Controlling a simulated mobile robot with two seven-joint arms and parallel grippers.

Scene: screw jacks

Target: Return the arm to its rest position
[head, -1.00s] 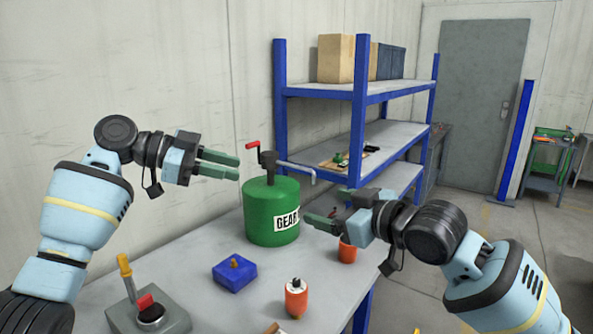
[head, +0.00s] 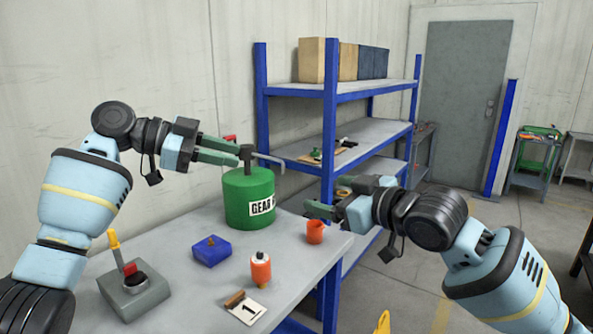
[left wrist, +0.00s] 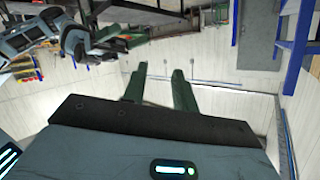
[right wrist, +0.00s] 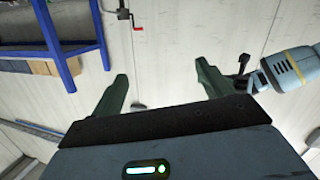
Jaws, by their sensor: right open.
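My left gripper (head: 238,152) is held up in the air at the left. In the head view its fingers overlap the top of the green gear drum's crank. In the left wrist view its two green fingers (left wrist: 158,85) stand apart with nothing between them. My right gripper (head: 318,205) is raised over the table's right edge, in front of the shelf. In the right wrist view its fingers (right wrist: 163,90) are spread wide and empty.
A blue-framed shelf (head: 330,120) stands behind.

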